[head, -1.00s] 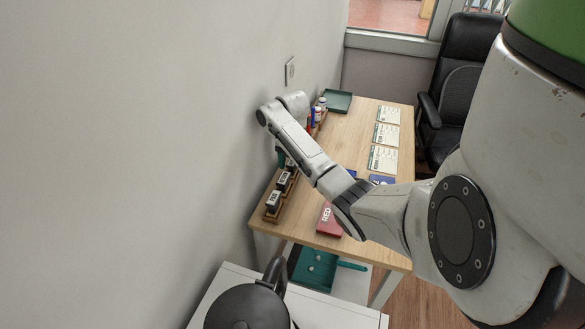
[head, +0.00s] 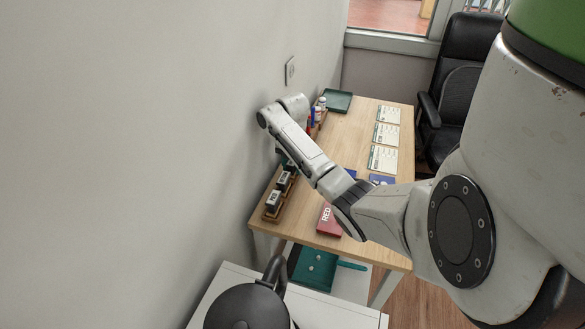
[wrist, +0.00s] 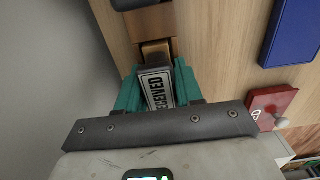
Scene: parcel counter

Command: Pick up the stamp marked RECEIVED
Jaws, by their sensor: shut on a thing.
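The stamp marked RECEIVED (wrist: 157,88) shows its black-on-white label in the wrist view, between the two teal fingers of my gripper (wrist: 156,82). The fingers are shut on it. The wooden stamp rack (wrist: 152,24) lies just beyond it. I cannot tell whether the stamp is clear of the rack. In the head view, the rack (head: 270,216) stands along the wall on the desk with dark stamps (head: 274,199) in it. My arm hides most of the gripper and the held stamp there.
A red pad marked RED (head: 328,221) lies right of the rack. A blue pad (wrist: 292,32) is at the upper right in the wrist view. Paper forms (head: 383,158) lie on the desk's right side. The wall (head: 140,150) is close on the left.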

